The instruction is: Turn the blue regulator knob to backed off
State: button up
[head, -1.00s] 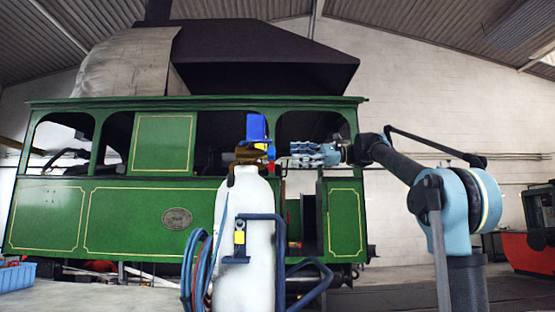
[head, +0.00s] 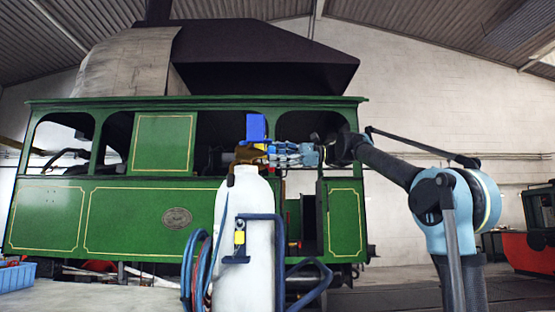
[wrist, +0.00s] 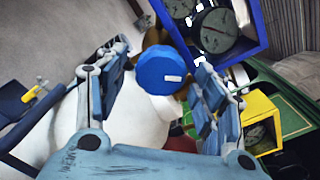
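The blue regulator knob (wrist: 160,70) is a round cap with a white mark on its face, right of and just below its centre in the wrist view. It sits on a brown regulator body (head: 247,154) atop a white cylinder (head: 245,235). My gripper (wrist: 160,58) is open, with one finger on each side of the knob. A gap shows at the left finger; whether the right finger touches is unclear. In the head view my gripper (head: 274,154) is level with the regulator, at its right, and hides the knob.
A blue box with gauges (wrist: 249,25) stands close above the knob, and a yellow-framed gauge (wrist: 262,122) is at the right. Blue and red hoses (head: 197,265) hang left of the cylinder. The green steam tram (head: 130,215) stands behind.

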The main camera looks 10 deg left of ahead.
jog(key=c, duration=0.9)
jog(key=shift+c, duration=0.2)
jog(key=shift+n, duration=0.3)
jog(key=shift+n, duration=3.2)
jog(key=o, duration=1.1)
jog(key=shift+c, duration=0.2)
